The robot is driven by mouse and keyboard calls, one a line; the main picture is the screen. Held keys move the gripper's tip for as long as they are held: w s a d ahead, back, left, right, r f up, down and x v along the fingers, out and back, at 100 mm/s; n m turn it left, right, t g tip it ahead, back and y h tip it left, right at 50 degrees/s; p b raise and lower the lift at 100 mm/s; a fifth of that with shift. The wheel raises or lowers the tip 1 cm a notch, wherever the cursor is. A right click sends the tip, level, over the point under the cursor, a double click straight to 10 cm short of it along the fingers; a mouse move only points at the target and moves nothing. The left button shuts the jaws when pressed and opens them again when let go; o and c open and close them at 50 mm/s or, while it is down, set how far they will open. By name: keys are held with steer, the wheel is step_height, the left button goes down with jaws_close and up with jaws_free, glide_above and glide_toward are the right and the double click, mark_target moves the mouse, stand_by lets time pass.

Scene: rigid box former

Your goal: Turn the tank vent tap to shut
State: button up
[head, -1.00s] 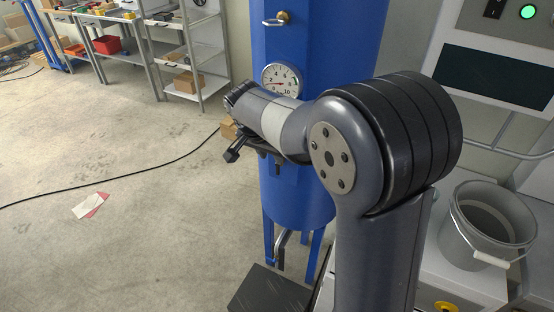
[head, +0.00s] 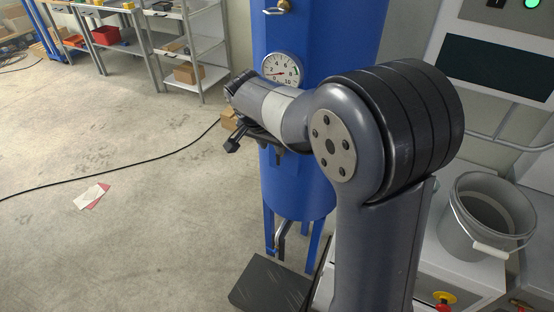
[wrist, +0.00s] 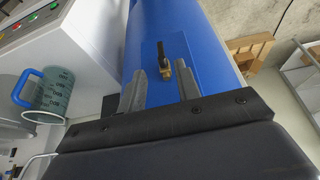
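The blue tank (head: 300,190) stands upright behind my arm in the head view. In the wrist view, a small tap with a brass body and a dark lever (wrist: 165,63) sits on a flat blue plate on the tank (wrist: 208,45). My gripper (wrist: 162,82) is open, with its two grey fingers apart. The tap appears between and just beyond the fingertips; contact is not visible. In the head view my arm hides that spot. A brass fitting with a grey handle (head: 277,9) shows high on the tank; I cannot tell whether it is the same tap.
A round gauge (head: 281,69) is on the tank. A grey bucket (head: 489,218) stands at right beside the control cabinet (head: 500,70). A teal jug (wrist: 50,92) shows in the wrist view. Shelves (head: 190,50) stand at back left.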

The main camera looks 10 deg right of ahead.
steer(key=n+t+h+b, duration=0.7)
steer(key=n+t+b, duration=0.4)
steer(key=n+b, duration=1.85)
glide_toward(278, 161)
steer(key=w+d+n+p, duration=0.1)
steer(key=w+n, duration=0.1)
steer(key=w+d+n+p, duration=0.1)
steer(key=w+n+p, duration=0.1)
steer(key=w+d+n+p, duration=0.2)
steer(key=shift+w+d+f+n, duration=0.1)
steer(key=shift+w+f+n, duration=0.2)
steer(key=shift+w, duration=0.1)
steer(key=shift+c, duration=0.2)
jaws_close()
